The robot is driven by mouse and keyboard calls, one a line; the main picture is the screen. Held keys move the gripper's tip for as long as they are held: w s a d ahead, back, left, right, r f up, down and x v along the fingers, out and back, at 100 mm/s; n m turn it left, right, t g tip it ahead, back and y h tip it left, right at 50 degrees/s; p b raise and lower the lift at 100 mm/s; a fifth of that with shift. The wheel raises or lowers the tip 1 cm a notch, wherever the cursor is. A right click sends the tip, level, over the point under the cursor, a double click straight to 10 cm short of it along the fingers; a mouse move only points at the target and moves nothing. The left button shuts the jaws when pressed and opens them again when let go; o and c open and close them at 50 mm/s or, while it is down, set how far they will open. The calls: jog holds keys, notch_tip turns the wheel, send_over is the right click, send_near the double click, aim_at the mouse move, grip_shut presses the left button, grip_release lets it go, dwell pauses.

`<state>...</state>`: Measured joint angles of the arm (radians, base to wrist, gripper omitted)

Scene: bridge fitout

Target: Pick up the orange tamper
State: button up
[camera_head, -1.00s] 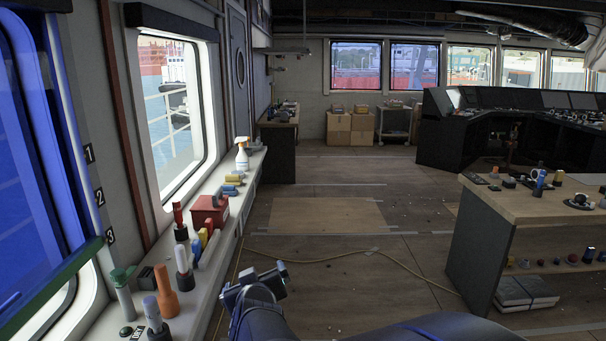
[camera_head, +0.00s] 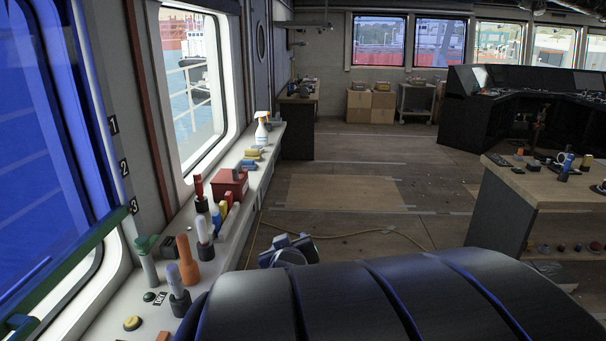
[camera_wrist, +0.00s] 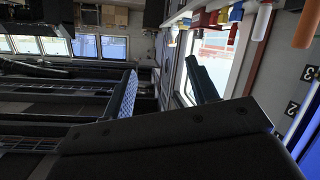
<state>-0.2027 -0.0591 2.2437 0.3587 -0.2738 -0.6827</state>
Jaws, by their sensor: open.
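The orange tamper (camera_head: 188,262) stands upright on the white window ledge at the left in the head view, with a wide dark-orange base and a narrower top. What looks like the same orange piece shows at the top right of the turned wrist view (camera_wrist: 304,24). My gripper (camera_head: 290,248) is to the right of the ledge, apart from the tamper, and partly hidden by my arm. In the wrist view my gripper's fingers (camera_wrist: 165,82) are apart with nothing between them.
A white-grey handled tool (camera_head: 204,240) and a blue-grey one (camera_head: 178,288) stand close to the tamper. A green-topped tool (camera_head: 147,262), a red box (camera_head: 229,186) and a spray bottle (camera_head: 261,130) share the ledge (camera_head: 222,248). A wooden table (camera_head: 545,185) stands right; the floor between is largely open.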

notch_tip(320, 180, up, 7)
jog(key=n+g+h, duration=0.1)
jog(key=n+g, duration=1.3)
jog(key=n, duration=0.2)
send_over(183, 246)
jog(key=w+a, duration=0.1)
notch_tip(183, 246, down, 12)
jog(key=shift+a+r, duration=0.1)
jog(key=shift+r, duration=0.05)
jog(key=shift+w+d+f, duration=0.1)
jog(key=shift+f, duration=1.3)
jog(key=shift+w+d+f, duration=0.1)
jog(key=shift+f, duration=1.3)
grip_shut()
